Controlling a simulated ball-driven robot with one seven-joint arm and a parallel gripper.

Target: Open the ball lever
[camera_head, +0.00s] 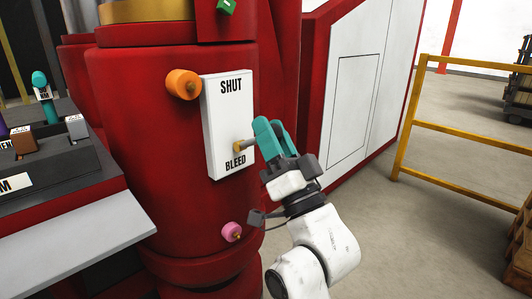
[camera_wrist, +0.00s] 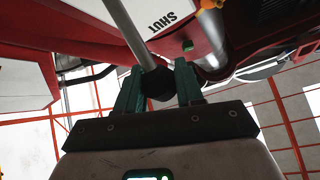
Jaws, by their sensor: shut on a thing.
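The ball lever shows in the head view as a short metal rod (camera_head: 243,146) standing out from a white plate (camera_head: 219,110) on the red press body. The plate reads SHUT at its top and BLEED at its bottom, and the rod sits just above BLEED. My gripper (camera_head: 270,132) is at the rod's outer end and its teal fingers hide the ball. In the wrist view, the lever's grey rod (camera_wrist: 133,32) ends in a dark ball (camera_wrist: 158,86) between my two teal fingers, and my gripper (camera_wrist: 160,78) is shut on it.
An orange knob (camera_head: 183,84) is left of the plate, and a pink knob (camera_head: 231,232) is below it. A control panel with several levers (camera_head: 60,155) stands at the left. A yellow railing (camera_head: 440,130) and grey floor are at the right.

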